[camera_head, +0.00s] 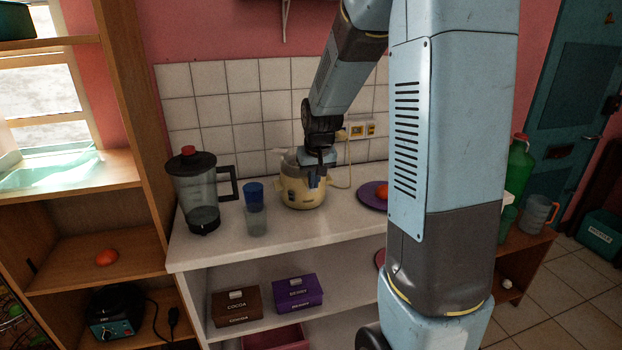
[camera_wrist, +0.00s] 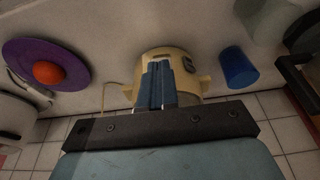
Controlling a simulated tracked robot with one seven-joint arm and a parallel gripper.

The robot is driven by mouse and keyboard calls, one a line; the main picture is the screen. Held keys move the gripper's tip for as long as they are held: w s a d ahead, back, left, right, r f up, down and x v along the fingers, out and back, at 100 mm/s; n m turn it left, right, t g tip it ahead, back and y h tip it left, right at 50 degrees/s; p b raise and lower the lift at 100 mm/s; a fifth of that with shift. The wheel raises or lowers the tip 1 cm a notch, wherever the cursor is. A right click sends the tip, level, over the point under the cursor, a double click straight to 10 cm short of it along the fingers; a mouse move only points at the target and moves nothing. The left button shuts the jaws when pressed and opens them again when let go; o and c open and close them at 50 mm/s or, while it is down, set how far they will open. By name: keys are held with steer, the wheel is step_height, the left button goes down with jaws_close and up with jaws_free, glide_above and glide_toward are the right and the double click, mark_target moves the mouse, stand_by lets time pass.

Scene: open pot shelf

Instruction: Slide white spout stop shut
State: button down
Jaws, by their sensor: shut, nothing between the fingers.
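I cannot pick out the white spout stop in either view. A white rounded body (camera_wrist: 14,112) shows at the left edge of the wrist view, cut off by the frame, and no spout is clear on it. My gripper (camera_head: 316,181) is in front of the cream cooker (camera_head: 299,194) on the white counter, and hides part of it. In the wrist view my blue fingers (camera_wrist: 158,84) are together and empty, overlapping the cooker (camera_wrist: 180,56). I cannot tell whether they touch it. My arm hides the counter's right part in the head view.
A purple plate (camera_head: 367,198) with an orange fruit (camera_head: 381,191) lies right of the cooker. A blue cup (camera_head: 253,194) and a jug blender (camera_head: 203,190) stand left. The tiled wall (camera_head: 232,110) is close behind. A green bottle (camera_head: 519,170) stands far right.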

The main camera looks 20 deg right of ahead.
steer(key=w+v, duration=0.1)
steer(key=v, duration=1.2)
steer(key=shift+r, duration=0.55)
steer(key=s+a+r+t, duration=0.1)
steer(key=s+a, duration=0.1)
steer(key=s, duration=1)
steer(key=s+a+r+n+t, duration=0.1)
steer(key=s+a, duration=0.1)
steer(key=s, duration=1)
steer(key=shift+s+a, duration=0.2)
steer(key=shift+r, duration=0.1)
stand_by(0.9)
